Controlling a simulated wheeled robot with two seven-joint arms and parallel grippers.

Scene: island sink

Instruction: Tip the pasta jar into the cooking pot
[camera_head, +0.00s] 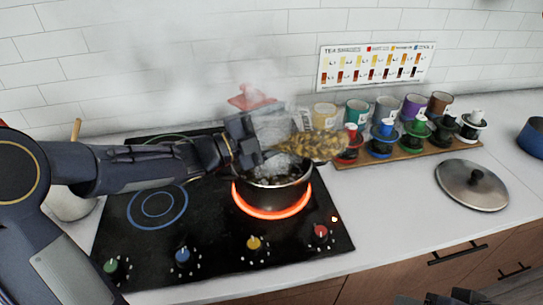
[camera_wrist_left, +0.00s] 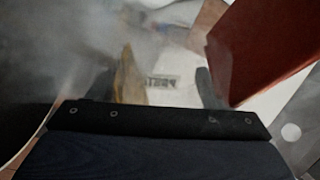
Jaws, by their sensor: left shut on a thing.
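The clear pasta jar (camera_head: 277,130) is tilted far over above the black cooking pot (camera_head: 272,198), among steam. Yellow-brown pasta (camera_head: 315,146) lies toward its right side, past the pot's right rim. I cannot tell whether any is falling. My left gripper (camera_head: 247,143) is shut on the jar, above the pot's left side. In the left wrist view, the jar's lettered label (camera_wrist_left: 162,83) shows between the fingers (camera_wrist_left: 158,88). Dark parts at the bottom right edge may be my right gripper (camera_head: 468,297); its jaws are unclear.
A red object (camera_head: 250,97) stands behind the pot. A lid (camera_head: 472,186) lies on the counter, and a blue pot (camera_head: 533,138) is at the right edge. The front right counter is clear.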

